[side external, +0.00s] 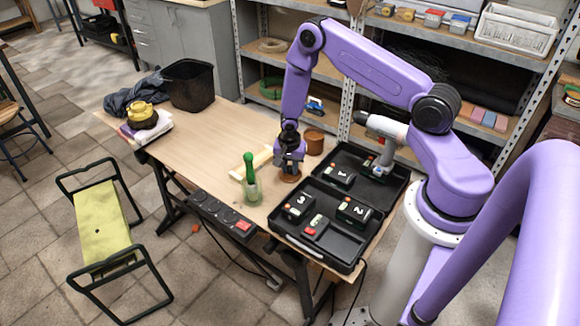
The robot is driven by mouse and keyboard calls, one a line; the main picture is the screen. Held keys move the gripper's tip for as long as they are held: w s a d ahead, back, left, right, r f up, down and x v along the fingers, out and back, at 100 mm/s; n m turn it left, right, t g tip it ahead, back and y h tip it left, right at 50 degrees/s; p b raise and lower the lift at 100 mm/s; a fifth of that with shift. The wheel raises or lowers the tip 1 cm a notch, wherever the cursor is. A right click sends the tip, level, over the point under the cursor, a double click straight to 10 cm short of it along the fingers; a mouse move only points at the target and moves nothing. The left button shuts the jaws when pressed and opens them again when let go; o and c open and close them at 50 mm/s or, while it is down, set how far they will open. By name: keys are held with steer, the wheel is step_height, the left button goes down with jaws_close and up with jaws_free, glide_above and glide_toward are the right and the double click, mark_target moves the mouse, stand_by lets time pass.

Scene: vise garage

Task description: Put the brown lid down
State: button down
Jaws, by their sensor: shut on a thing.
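The brown lid (291,178) is under my gripper (289,166), at the middle right of the workbench. My gripper points down and is shut on the lid, with its fingers hiding the lid's upper part. The lid is at or just above the tabletop; I cannot tell whether it touches. A brown round container (315,142) stands just behind and to the right of my gripper, apart from the lid.
An open black case (375,222) with numbered blocks and a drill (384,135) lies right of the lid.

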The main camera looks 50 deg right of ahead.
mark_target(289, 176)
steer(key=c, duration=0.9)
jaws_free()
steer(key=shift+f, duration=0.1)
step_height(289, 176, up, 12)
steer(key=a, duration=0.1)
steer(key=s+a+r+n, duration=0.4)
steer(key=a+r+n, duration=0.2)
steer(key=a+r, duration=0.25)
steer(key=s+a+r+n, duration=0.6)
steer(key=s+n, duration=0.1)
steer(key=s+r+n, duration=0.2)
steer(key=s+n, duration=0.2)
steer(key=s, duration=0.2)
steer(key=s+a+r+n+y, duration=0.1)
steer(key=s+r+n, duration=0.1)
steer(key=s+n, duration=0.2)
steer(key=s+r+n, duration=0.2)
steer(key=s+n, duration=0.2)
steer(key=s, duration=0.5)
steer(key=shift+a+r+n+g+y, duration=0.3)
steer(key=shift+r, duration=0.1)
